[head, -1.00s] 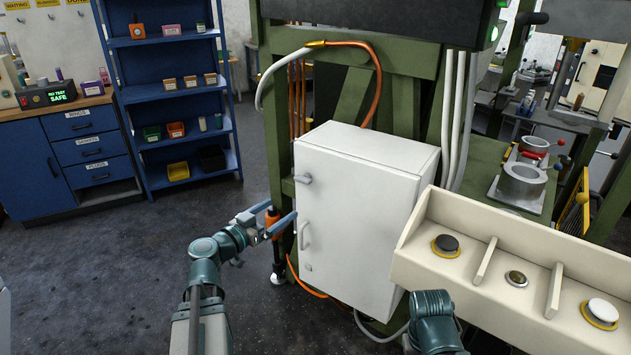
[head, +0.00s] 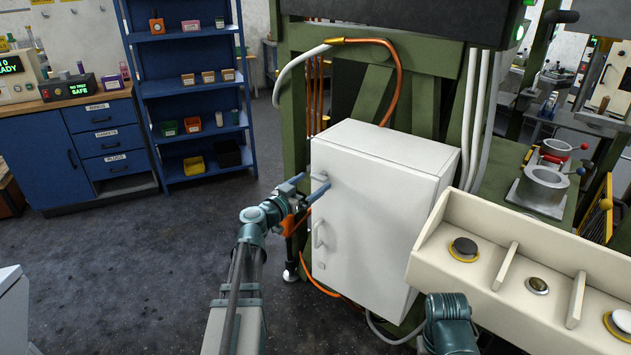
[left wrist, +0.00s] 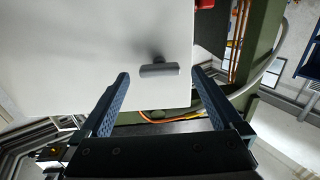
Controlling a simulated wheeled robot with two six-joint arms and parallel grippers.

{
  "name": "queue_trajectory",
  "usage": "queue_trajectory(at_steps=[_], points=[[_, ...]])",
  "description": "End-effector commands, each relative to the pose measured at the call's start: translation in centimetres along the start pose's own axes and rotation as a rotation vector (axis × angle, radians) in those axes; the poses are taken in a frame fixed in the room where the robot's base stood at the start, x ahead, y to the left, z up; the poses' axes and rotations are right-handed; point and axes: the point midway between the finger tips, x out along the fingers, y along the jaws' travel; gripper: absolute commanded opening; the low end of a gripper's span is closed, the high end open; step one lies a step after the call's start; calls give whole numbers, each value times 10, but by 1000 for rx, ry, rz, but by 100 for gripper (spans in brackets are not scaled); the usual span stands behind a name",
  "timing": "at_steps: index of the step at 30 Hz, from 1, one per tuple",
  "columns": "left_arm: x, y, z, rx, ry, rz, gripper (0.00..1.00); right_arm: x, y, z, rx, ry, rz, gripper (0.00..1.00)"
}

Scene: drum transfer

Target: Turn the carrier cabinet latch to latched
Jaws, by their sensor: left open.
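In the left wrist view the latch (left wrist: 159,70) is a short bar lying crosswise between the fingertip lines, apart from both fingers. My left gripper (head: 313,184) is open and empty in front of the latch; its two blue fingers (left wrist: 161,74) straddle it in the left wrist view. My right gripper is out of the head view.
A door handle (head: 318,234) is below the latch. A cream button panel (head: 490,275) stands to the right of the cabinet. A green frame (head: 295,130) and orange cable run behind it.

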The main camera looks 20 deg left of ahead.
Motion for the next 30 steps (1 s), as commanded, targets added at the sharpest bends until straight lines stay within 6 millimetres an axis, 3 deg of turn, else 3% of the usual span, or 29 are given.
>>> queue_trajectory(at_steps=[6, 17, 20, 30], points=[[21, 0, 0, 0, 0, 1, 100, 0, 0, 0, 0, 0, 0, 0], [24, 0, 0, 0, 0, 1, 100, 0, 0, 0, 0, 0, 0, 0], [24, 0, 0, 0, 0, 1, 86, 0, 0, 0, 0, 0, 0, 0], [24, 0, 0, 0, 0, 1, 24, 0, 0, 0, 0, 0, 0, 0]])
